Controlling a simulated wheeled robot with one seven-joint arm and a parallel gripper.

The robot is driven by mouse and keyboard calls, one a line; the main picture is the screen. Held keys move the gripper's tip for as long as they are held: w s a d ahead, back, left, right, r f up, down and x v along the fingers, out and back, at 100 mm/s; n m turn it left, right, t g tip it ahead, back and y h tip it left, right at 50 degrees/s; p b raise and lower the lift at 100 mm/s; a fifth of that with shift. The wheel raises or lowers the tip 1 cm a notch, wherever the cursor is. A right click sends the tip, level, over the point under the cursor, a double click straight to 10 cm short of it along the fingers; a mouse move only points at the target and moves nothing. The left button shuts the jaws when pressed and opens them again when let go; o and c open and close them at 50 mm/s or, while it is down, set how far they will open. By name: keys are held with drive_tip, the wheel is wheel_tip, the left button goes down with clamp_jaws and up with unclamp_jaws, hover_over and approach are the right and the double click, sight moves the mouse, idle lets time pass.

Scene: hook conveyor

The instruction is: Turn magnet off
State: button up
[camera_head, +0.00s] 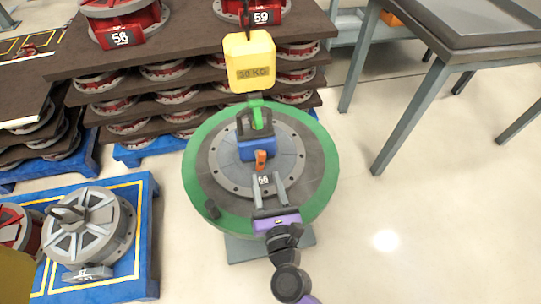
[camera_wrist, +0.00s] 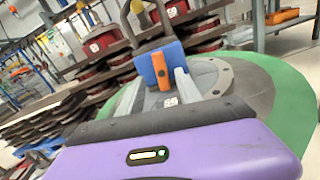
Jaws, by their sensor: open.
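The magnet (camera_head: 256,149) is a blue block with an orange lever (camera_head: 261,160) on its front. It hangs by a green hook (camera_head: 257,112) under a yellow block marked 30 KG (camera_head: 249,62). It sits over a round grey metal part (camera_head: 225,160) on a green-rimmed round table (camera_head: 196,182). My gripper (camera_head: 268,179) is open, its two grey fingers pointing at the magnet. In the wrist view the blue magnet (camera_wrist: 148,64) and upright orange lever (camera_wrist: 160,71) show between and just beyond the fingers (camera_wrist: 166,80). I cannot tell whether they touch the lever.
Stacked brown boards with red and grey parts (camera_head: 170,55) stand behind the table. A blue pallet (camera_head: 147,235) with grey parts is at the lower left. A grey workbench (camera_head: 480,42) is at the upper right. The floor (camera_head: 430,220) on the right is clear.

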sight(262, 162)
drive_tip(key=shift+b+x, duration=0.35)
drive_tip(key=shift+x, duration=3.55)
drive_tip(key=shift+d, duration=0.1)
clamp_jaws()
